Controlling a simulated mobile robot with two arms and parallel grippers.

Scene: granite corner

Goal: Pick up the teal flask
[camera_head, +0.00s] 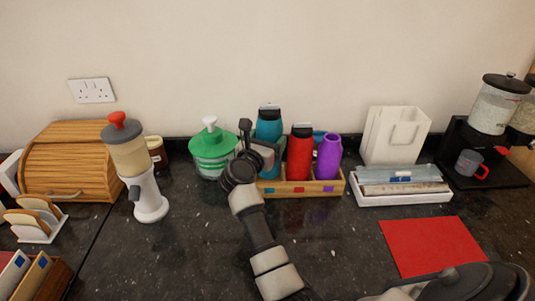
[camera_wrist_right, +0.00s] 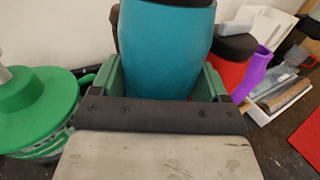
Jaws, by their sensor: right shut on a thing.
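The teal flask (camera_head: 269,126) stands upright at the left end of a wooden tray (camera_head: 310,188), beside a red flask (camera_head: 299,155) and a purple flask (camera_head: 328,158). Its top is higher than theirs; I cannot tell whether its base touches the tray. My right gripper (camera_head: 264,153) is shut on the teal flask and covers part of its body. In the right wrist view the teal flask (camera_wrist_right: 167,45) sits between the green fingers of my right gripper (camera_wrist_right: 160,86). My left gripper is not in view.
A green-lidded container (camera_head: 211,152) stands close left of my right gripper. A red mat (camera_head: 432,245) lies in front. A dispenser (camera_head: 141,172) stands left; the counter before it is clear.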

